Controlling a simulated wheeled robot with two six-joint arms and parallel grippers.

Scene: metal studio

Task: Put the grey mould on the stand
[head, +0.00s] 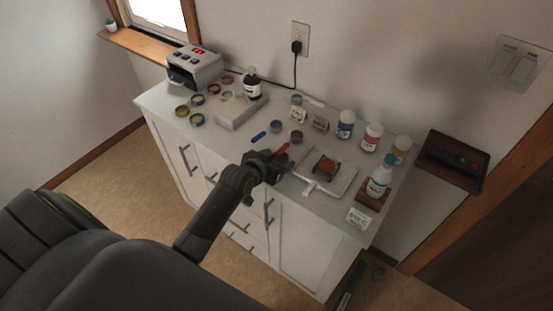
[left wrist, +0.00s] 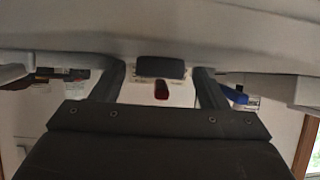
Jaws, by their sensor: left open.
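My left gripper (head: 268,160) is open over the front middle of the white cabinet top. It also shows in the left wrist view (left wrist: 158,90), with a dark grey block (left wrist: 160,67) and a red piece (left wrist: 161,90) seen between its fingers; no grip shows. A dark square piece with an orange-brown top (head: 325,163), possibly the stand, sits in a pale tray (head: 341,189) right of the gripper. My right gripper is out of view.
A device with a red display (head: 194,68) stands back left, near several coloured rings (head: 196,119). A dark-and-white bottle (head: 252,86) stands by a pale block (head: 239,112). Several bottles (head: 345,124) line the back right. A teal-capped bottle (head: 378,181) stands near the right edge.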

